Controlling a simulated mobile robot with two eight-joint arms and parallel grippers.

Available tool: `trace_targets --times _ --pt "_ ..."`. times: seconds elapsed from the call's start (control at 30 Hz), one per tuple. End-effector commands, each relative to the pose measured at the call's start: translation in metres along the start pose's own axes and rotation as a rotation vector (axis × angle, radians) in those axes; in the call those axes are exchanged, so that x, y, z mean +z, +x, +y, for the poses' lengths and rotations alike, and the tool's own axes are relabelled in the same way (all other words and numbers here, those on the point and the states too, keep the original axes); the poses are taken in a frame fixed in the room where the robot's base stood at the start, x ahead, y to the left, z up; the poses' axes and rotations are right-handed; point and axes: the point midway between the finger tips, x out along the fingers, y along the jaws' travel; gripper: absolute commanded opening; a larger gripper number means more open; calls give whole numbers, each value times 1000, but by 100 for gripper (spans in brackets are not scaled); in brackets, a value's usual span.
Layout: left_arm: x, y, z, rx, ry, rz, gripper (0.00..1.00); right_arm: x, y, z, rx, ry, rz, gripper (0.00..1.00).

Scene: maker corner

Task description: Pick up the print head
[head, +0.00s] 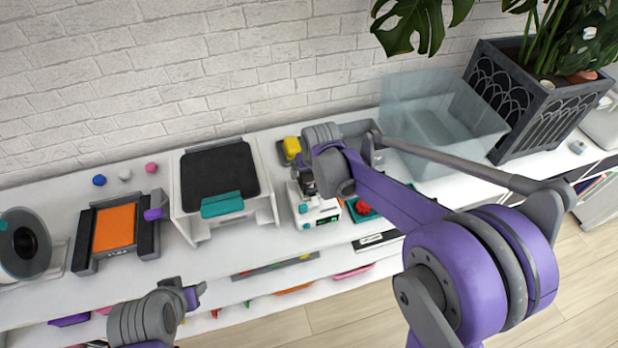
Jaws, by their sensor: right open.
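I cannot single out the print head with certainty; it may be hidden by my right arm. My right gripper (306,186) is open and points down just above a small white machine (318,217) with coloured buttons. The gripper and forearm cover the machine's top and back. Whether the gripper touches anything there I cannot tell. My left gripper (196,294) is low in front of the shelf, away from the objects on top; its fingers are too small to read.
A white stand with a black top (218,172), an orange-bedded device (114,228) and a grey spool (22,246) stand left. A yellow item (291,147) is behind the machine. A clear bin (440,110) and planter (535,105) stand right, against the brick wall.

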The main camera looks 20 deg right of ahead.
Motion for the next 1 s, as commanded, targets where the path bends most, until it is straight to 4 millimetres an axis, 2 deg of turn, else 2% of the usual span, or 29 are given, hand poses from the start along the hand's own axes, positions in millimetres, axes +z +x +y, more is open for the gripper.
trace_targets --times 0.23,0.27,0.7,0.77,1.0 --pt "0 0 0 0 0 0 50 0 2 0 0 0 0 92" --pt "0 0 0 0 0 0 50 0 2 0 0 0 0 89" --pt "0 0 0 0 0 0 50 0 2 0 0 0 0 10" --pt "0 0 0 0 0 0 50 0 2 0 0 0 0 0" --pt "0 0 0 0 0 0 50 0 2 0 0 0 0 0"
